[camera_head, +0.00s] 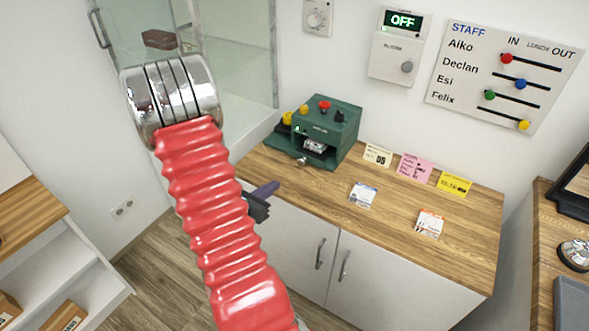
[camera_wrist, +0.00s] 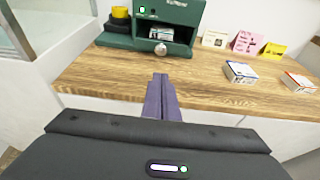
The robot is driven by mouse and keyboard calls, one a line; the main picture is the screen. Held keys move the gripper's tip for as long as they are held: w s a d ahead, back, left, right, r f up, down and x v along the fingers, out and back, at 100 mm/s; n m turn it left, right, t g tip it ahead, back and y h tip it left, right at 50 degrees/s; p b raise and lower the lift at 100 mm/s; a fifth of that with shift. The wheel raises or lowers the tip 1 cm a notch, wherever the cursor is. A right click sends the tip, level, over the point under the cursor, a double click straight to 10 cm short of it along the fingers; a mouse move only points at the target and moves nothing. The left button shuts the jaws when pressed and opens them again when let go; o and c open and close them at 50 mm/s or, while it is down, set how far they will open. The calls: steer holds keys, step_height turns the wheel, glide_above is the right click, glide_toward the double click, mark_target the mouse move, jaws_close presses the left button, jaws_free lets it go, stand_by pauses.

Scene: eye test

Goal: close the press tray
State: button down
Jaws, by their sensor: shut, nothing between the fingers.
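The green press (camera_head: 340,124) stands on the wooden counter, with a red button and a dark knob on top. Its front opening holds a silvery, patterned item, seen also in the wrist view (camera_wrist: 158,34). A round silver knob (camera_head: 302,161) sits low at the front of the press and shows in the wrist view (camera_wrist: 160,48). It seems to belong to the tray; how far the tray stands out is hard to tell. My gripper (camera_head: 275,185) is shut and empty, its purple fingers (camera_wrist: 160,76) pointing toward the knob, apart from it.
Yellow-topped items (camera_head: 287,118) stand left of the press. Several cards lie or stand to its right, including a pink one (camera_head: 415,167). A glass enclosure (camera_head: 240,60) stands at the left. The counter (camera_head: 330,181) directly before the press is clear. A display (camera_head: 403,20) reads OFF.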

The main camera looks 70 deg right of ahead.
stand_by(0.3)
glide_toward(300, 165)
steer(key=x, duration=0.4)
steer(key=shift+s+d+f, duration=0.1)
steer(key=shift+d+f, duration=0.15)
steer(key=shift+d, duration=0.05)
steer(key=shift+s+d, duration=0.1)
steer(key=shift+d, duration=0.5)
